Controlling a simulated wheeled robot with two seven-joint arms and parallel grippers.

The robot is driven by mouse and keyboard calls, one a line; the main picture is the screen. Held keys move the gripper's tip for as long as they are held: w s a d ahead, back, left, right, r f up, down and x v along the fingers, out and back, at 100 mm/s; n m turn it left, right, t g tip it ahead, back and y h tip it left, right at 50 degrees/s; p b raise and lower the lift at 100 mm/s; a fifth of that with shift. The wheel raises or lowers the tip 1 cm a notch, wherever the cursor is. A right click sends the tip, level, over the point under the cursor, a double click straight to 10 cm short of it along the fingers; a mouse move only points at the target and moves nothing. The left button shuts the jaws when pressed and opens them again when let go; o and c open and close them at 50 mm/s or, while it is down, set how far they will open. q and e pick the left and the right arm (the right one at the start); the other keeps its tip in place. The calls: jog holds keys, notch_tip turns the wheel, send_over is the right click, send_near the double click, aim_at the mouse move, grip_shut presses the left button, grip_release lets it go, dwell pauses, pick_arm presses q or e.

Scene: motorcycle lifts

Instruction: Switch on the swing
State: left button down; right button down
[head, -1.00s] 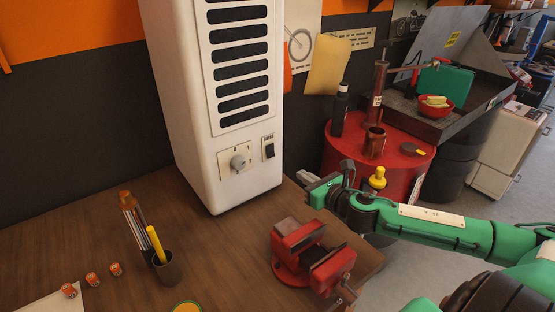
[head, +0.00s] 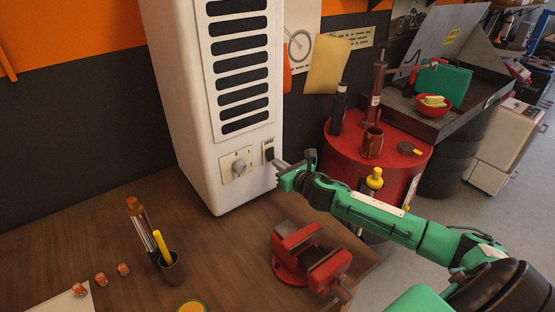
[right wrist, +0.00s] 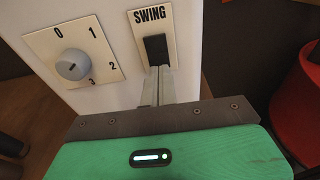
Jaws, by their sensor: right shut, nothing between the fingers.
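The white heater-like unit (head: 192,110) with dark vent slots stands on the wooden bench. Its front has a dial (head: 238,168) and, to the right, a black rocker switch (head: 269,153). In the right wrist view the plate above the switch (right wrist: 156,49) reads SWING, and the dial (right wrist: 72,65) has marks 0 to 3. My right gripper (head: 277,163) is shut and empty, its fingertips at the lower end of the switch. In the right wrist view the fingertips (right wrist: 158,72) overlap the switch's lower edge; I cannot tell if they touch. My left gripper is not in view.
A red vise (head: 302,255) sits on the bench (head: 225,245) below my right arm. A pen cup (head: 172,268) stands at the left front. A red drum (head: 345,155) with a bottle and a mug stands to the right.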

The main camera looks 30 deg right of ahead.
jog(key=shift+w, duration=0.55)
jog(key=shift+f, duration=0.1)
jog(key=shift+w+b, duration=0.15)
jog(key=shift+b, duration=0.55)
jog(key=s+d+b, duration=0.1)
jog(key=s+b, duration=0.4)
jog(key=s, duration=0.8)
jog(key=shift+s+r, duration=0.35)
jog(key=shift+r, duration=0.1)
